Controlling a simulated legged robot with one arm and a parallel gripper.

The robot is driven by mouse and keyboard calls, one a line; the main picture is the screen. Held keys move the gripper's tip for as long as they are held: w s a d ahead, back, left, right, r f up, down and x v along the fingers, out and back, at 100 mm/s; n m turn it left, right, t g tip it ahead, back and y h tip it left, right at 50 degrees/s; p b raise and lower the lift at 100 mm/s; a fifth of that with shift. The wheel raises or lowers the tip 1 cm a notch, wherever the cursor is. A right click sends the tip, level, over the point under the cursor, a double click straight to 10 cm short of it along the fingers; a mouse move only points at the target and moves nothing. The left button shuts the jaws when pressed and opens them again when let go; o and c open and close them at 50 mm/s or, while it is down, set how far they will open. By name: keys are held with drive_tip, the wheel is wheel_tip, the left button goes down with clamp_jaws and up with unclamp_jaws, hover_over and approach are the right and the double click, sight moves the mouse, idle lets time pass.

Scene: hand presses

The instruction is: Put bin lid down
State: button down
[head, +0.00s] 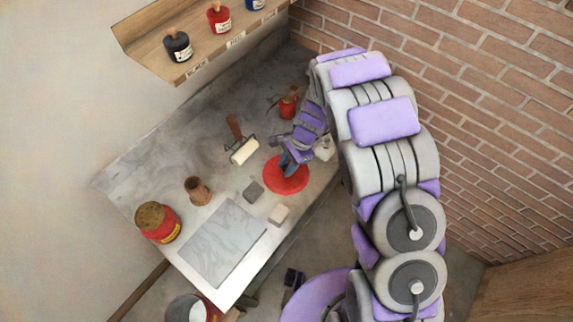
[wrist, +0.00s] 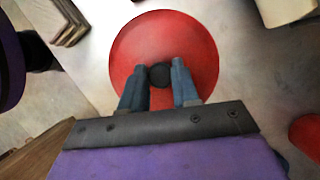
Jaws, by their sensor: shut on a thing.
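The bin lid (head: 287,183) is a flat red disc at the right part of the worktable, close to its front edge. In the wrist view the red lid (wrist: 163,32) has a small black knob (wrist: 160,75) near its middle. My gripper (head: 287,164) is over the lid, and its two blue-grey fingers (wrist: 160,78) flank the knob, shut on it. I cannot tell whether the lid touches the tabletop or hangs just above it. The fingers hide part of the lid.
The worktable (head: 140,165) also holds a roller (head: 243,151), a red pot (head: 288,105), a red jar (head: 158,223), a grey slab (head: 222,242), a grey block (head: 254,191) and a cream block (head: 279,214). A shelf (head: 150,48) with ink bottles hangs above. A brick wall (head: 500,110) is on the right.

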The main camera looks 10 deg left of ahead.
drive_tip(key=shift+d+r, duration=0.1)
drive_tip(key=shift+d, duration=0.5)
drive_tip(key=c, duration=1.3)
unclamp_jaws()
drive_tip(key=o, duration=0.5)
drive_tip(key=shift+a+f, duration=0.2)
drive_tip(key=shift+a, duration=0.4)
drive_tip(key=shift+d+r, duration=0.2)
drive_tip(key=shift+d, duration=0.1)
drive_tip(key=p+v, duration=0.2)
drive_tip(key=v, duration=0.9)
drive_tip(key=s+d+r+n, duration=0.2)
drive_tip(key=s+d+r, duration=0.3)
drive_tip(key=d+r, duration=0.45)
drive_tip(key=s+d+r+n+h, duration=0.1)
drive_tip(key=s+d+r+n, duration=0.1)
drive_tip(key=s, duration=0.6)
drive_tip(key=s+d+r+n+t+h, duration=0.1)
drive_tip(key=s+d+r+n, duration=0.1)
drive_tip(key=s+d+r, duration=0.2)
drive_tip(key=s+d+r+n+h, duration=0.1)
drive_tip(key=s+d+r+n, duration=0.2)
drive_tip(key=s+d, duration=0.5)
drive_tip(key=shift+s+r, duration=0.25)
drive_tip(key=shift+s, duration=1)
drive_tip(key=shift+s+r, duration=0.2)
drive_tip(key=shift+s, duration=1.1)
